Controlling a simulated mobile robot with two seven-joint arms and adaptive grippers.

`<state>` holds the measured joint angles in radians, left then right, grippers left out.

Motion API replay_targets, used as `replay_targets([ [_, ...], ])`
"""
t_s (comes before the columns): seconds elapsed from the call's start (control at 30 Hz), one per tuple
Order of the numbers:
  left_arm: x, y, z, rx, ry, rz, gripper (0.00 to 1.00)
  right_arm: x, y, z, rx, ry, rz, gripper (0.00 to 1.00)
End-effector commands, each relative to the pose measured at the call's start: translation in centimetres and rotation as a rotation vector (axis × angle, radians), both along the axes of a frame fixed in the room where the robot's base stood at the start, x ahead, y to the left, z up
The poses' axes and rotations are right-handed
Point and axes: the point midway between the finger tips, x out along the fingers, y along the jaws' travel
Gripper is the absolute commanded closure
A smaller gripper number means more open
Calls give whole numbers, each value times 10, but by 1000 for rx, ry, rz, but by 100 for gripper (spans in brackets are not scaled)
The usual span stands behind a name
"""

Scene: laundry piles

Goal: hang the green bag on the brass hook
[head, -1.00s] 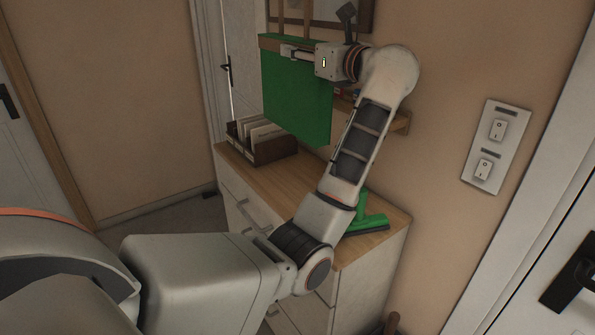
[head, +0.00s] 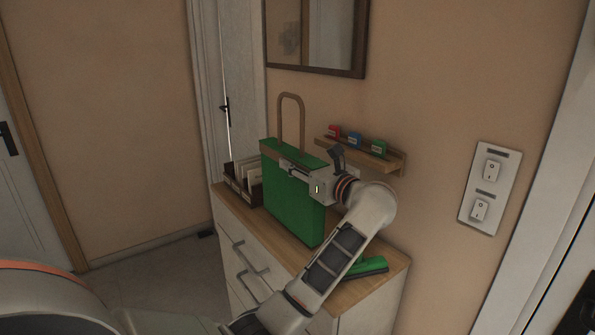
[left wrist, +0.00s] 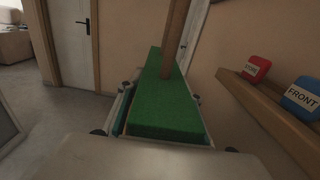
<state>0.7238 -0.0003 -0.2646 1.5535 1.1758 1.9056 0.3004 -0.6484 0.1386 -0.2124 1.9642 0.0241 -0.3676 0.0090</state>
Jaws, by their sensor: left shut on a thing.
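The green bag (head: 292,205) is upright, with a tan loop handle (head: 291,120) rising above its top. My left gripper (head: 297,170) is shut on the bag's upper edge, below the handle. The bag's lower edge overlaps the dresser top in the head view; I cannot tell whether it touches. In the left wrist view the bag's green top (left wrist: 165,105) fills the space between the fingers, with the handle rising from it. I cannot make out a brass hook in either current view. My right gripper is not in view.
A wall ledge (head: 390,163) with red, blue and green labelled blocks is right of the bag. A dresser (head: 385,280) stands below, bearing a file holder (head: 232,180) and a green-headed tool (head: 368,267). A framed mirror (head: 364,40) hangs above. Light switches (head: 488,190) are at right.

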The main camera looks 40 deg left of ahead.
Motion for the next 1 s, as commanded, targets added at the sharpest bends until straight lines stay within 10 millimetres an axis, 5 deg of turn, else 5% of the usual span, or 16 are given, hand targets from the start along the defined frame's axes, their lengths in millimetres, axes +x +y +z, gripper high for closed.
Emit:
replay_targets([
  [0.13, 0, 0, -19, 3, 2, 0, 100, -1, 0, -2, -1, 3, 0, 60],
  [0.57, 0, 0, -25, 1, 1, 0, 100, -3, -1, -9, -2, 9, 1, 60],
  [0.6, 0, 0, -25, 0, 1, 0, 57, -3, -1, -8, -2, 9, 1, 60],
  [0.63, 0, 0, -25, 0, 1, 0, 49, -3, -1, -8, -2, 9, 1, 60],
  [1.0, 0, 0, -24, 1, 1, 0, 48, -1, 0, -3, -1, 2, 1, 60],
])
